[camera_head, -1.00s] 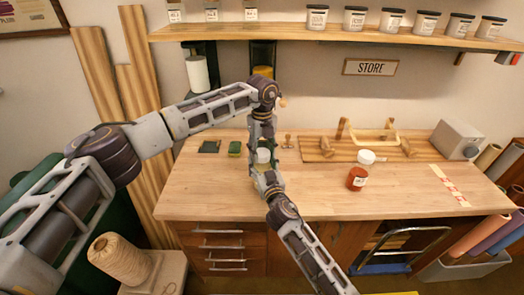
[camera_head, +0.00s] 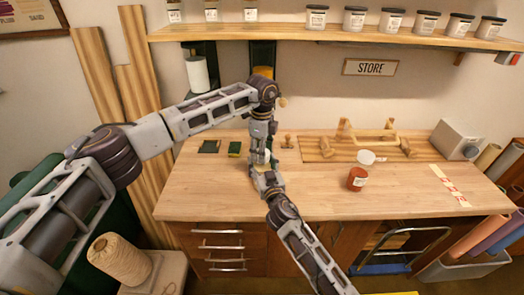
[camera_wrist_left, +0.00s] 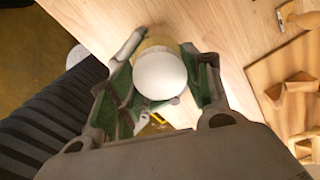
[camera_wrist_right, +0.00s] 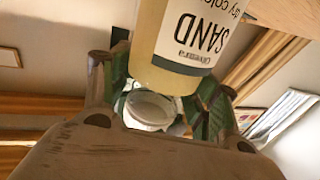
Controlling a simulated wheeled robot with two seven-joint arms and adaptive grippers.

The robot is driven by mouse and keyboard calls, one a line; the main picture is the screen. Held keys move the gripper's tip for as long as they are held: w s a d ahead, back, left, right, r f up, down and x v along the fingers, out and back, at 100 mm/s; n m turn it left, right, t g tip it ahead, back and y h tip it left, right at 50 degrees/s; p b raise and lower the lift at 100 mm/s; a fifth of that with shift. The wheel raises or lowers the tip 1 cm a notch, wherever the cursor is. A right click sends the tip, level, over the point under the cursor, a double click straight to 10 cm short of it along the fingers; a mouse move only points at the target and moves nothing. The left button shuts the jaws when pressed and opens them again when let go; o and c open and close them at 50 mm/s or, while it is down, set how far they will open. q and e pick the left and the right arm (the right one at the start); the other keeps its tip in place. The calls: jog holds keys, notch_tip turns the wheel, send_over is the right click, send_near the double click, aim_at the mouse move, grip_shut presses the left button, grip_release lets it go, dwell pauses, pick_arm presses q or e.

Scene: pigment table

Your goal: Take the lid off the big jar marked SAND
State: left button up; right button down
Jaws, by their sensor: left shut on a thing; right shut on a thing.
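The big SAND jar (camera_wrist_right: 180,45) is pale yellow with a white label and fills the top of the right wrist view, its label upside down there. My right gripper (camera_head: 266,180) is shut on the jar, its fingers either side of it. My left gripper (camera_head: 260,158) comes down from above and is shut on the round white lid (camera_wrist_left: 160,75). In the left wrist view the yellow jar shows just beyond the lid. A pale round face, seemingly the lid's underside (camera_wrist_right: 150,109), shows past the jar's top end in the right wrist view. The head view mostly hides jar and lid behind my grippers.
A red jar (camera_head: 357,179) stands to the right on the table (camera_head: 320,200), with a white lid (camera_head: 366,157) behind it.

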pick_arm(q)
jog(key=shift+r, duration=1.1)
dwell(1.1)
jog(key=shift+r, duration=2)
pick_arm(e)
jog(key=shift+c, duration=1.6)
grip_release()
jog(key=shift+s, duration=0.15)
jog(key=v, duration=1.1)
jog(key=shift+s+d, duration=0.2)
jog(key=shift+s, duration=0.15)
